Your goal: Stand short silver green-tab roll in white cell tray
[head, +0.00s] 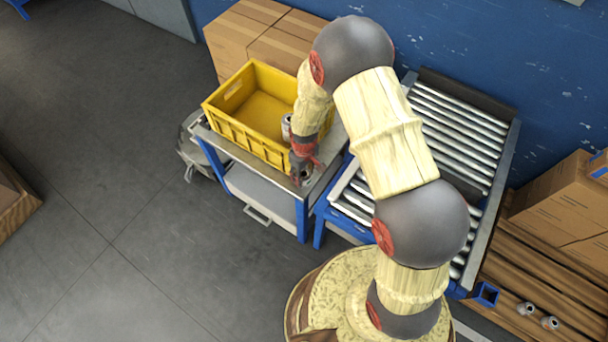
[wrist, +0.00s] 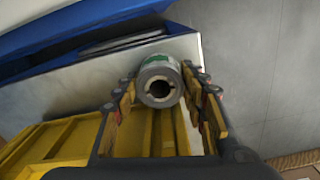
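A silver roll with a green patch (wrist: 160,82) shows end-on in the wrist view, its round core facing me. My gripper (wrist: 161,78) has its yellow-padded fingers on either side of this roll. The fingertips are very close to its sides, and I cannot tell whether they touch it. In the head view my gripper (head: 304,168) is low over the front right part of the cart top, with a small silver roll (head: 303,178) at its fingers. I cannot make out a white cell tray in either view.
A yellow crate (head: 235,133) stands on the blue cart (head: 268,190). Another silver roll (head: 287,127) is beside the crate wall, close to my wrist. A roller conveyor (head: 455,130) is right of the cart. Two small rolls (head: 537,315) and a blue holder (head: 486,293) are at lower right.

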